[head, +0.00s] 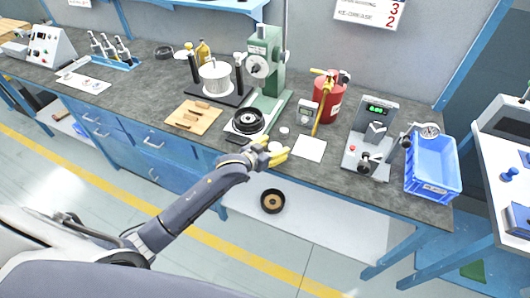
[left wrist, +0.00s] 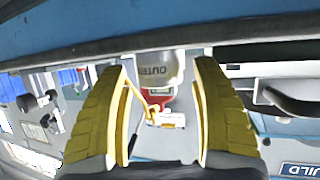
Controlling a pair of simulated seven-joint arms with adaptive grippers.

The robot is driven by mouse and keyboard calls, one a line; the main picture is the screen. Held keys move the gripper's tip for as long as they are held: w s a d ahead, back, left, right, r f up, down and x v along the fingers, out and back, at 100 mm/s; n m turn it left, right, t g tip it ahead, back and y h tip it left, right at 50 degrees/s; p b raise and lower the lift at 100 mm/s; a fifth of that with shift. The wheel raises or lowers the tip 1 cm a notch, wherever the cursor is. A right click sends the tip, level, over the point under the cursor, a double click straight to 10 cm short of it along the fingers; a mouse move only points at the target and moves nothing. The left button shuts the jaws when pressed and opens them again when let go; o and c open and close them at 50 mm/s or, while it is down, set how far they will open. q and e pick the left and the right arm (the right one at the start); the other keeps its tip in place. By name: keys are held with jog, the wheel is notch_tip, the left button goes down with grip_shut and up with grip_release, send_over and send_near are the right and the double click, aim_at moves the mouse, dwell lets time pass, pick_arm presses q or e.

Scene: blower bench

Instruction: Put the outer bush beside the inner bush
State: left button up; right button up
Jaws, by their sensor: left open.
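The outer bush (left wrist: 153,68) is a short whitish cylinder with the letters OUTER on its side. In the left wrist view it stands between and beyond the fingertips, by the bench edge. In the head view it is a small pale shape (head: 275,147), partly hidden by the yellow fingers. My left gripper (head: 274,152) is open around it at the front edge of the bench; the open fingers also show in the left wrist view (left wrist: 170,75). A small whitish cylinder (head: 284,130), perhaps the inner bush, stands just behind; its label is unreadable. My right gripper is out of view.
A white square sheet (head: 309,149) lies right of the gripper. A green press (head: 265,65) with a black ring (head: 247,121) stands behind left. A red canister (head: 328,98), a gauge stand (head: 371,140) and a blue bin (head: 432,165) stand to the right. A wooden board (head: 193,117) lies left.

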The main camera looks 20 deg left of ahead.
pick_arm(q)
jog(key=v, duration=1.1)
jog(key=shift+s, duration=0.25)
jog(key=shift+r, duration=0.1)
jog(key=s+a+f+m+g+y, duration=0.1)
jog(key=s+a+f+g+y, duration=0.15)
jog(key=s, duration=0.55)
jog(key=s+a+f+m+g+y, duration=0.1)
jog(key=s+a+f+y, duration=0.25)
jog(key=s, duration=0.55)
jog(key=s+a+f+m+g+y, duration=0.1)
jog(key=s+a+f+g+y, duration=0.2)
jog(key=s, duration=0.5)
jog(key=s+d+f+g+h, duration=0.1)
jog(key=d+f+h, duration=0.15)
jog(key=f, duration=1.25)
jog(key=s+d+f+g+h, duration=0.1)
jog(key=d+f, duration=0.2)
jog(key=f, duration=1.2)
jog(key=s+f+n+g+h, duration=0.1)
jog(key=s+f+n+g, duration=0.2)
jog(key=s+f, duration=1.7)
jog(key=shift+s+f, duration=0.4)
jog(key=shift+s, duration=0.25)
